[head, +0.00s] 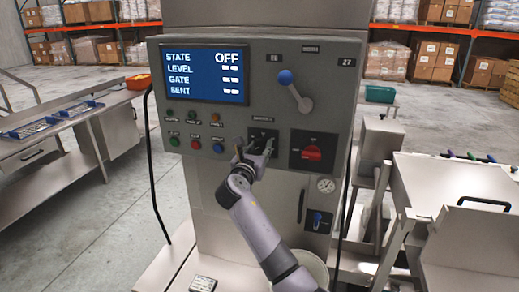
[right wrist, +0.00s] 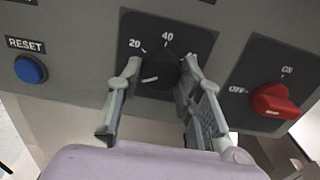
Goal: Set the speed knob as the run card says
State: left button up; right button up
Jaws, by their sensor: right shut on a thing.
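The black speed knob (right wrist: 160,72) sits on a dark plate marked 20 and 40 in the right wrist view. In the head view my right gripper (head: 258,146) is at the panel and covers much of the knob.
A red rotary switch (right wrist: 276,101) is right of the knob, pointing to OFF; a blue RESET button (right wrist: 30,70) is left. The screen (head: 206,74) reads STATE OFF. A blue-knobbed lever (head: 294,90) is above. Steel benches flank the machine.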

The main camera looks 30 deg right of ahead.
jog(key=shift+c, duration=0.7)
jog(key=m+b, duration=0.2)
jog(key=m, duration=0.3)
jog(key=shift+m, duration=0.4)
jog(key=m+b, duration=0.2)
jog(key=m, duration=0.3)
jog(key=shift+f+b, duration=0.15)
jog(key=shift+b, duration=0.25)
jog(key=m+b, duration=0.4)
jog(key=m, duration=0.2)
jog(key=shift+m, duration=0.4)
jog(key=m+b, duration=0.3)
jog(key=shift+m+b, duration=0.85)
jog(key=shift+m, duration=0.65)
